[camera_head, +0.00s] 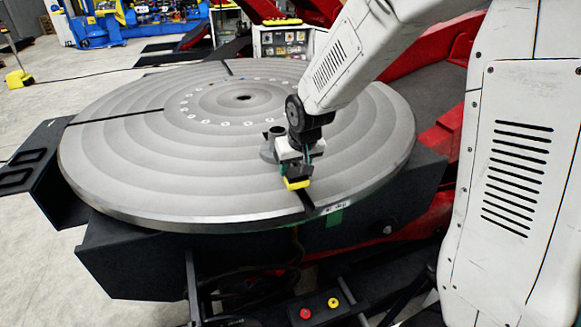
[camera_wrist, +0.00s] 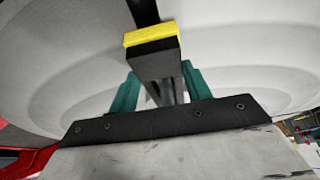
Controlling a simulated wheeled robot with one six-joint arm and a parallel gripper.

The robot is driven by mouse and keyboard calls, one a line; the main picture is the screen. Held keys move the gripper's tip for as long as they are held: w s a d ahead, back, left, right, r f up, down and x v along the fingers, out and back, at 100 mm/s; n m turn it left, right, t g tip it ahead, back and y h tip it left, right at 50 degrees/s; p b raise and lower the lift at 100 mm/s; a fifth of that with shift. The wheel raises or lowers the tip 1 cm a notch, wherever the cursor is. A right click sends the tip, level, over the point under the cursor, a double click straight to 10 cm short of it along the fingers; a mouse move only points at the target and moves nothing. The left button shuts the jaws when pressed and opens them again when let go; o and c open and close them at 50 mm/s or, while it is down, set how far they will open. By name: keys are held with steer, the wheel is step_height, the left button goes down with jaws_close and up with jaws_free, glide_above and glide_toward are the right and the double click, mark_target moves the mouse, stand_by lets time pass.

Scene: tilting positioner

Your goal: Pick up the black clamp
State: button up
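The black clamp (camera_wrist: 156,64) has a yellow end and shows in the upper middle of the wrist view. In the head view its yellow end (camera_head: 297,184) shows just below my gripper (camera_head: 298,162), near the front edge of the round turntable (camera_head: 130,170). In the wrist view my gripper's two green fingers (camera_wrist: 165,88) stand apart, one on each side of the clamp. The clamp's black block hides the inner faces of the fingers. I cannot tell whether they touch it. Part of the clamp is hidden by my gripper in the head view.
A grey cylindrical piece (camera_head: 269,148) stands on the turntable just left of my gripper. Dark slots run radially across the turntable, and its left side is bare. A box with red and yellow buttons (camera_head: 319,307) is in front. Red machine structure (camera_head: 440,60) rises behind on the right.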

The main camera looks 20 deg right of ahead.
steer(key=c, duration=0.4)
steer(key=shift+r, duration=0.15)
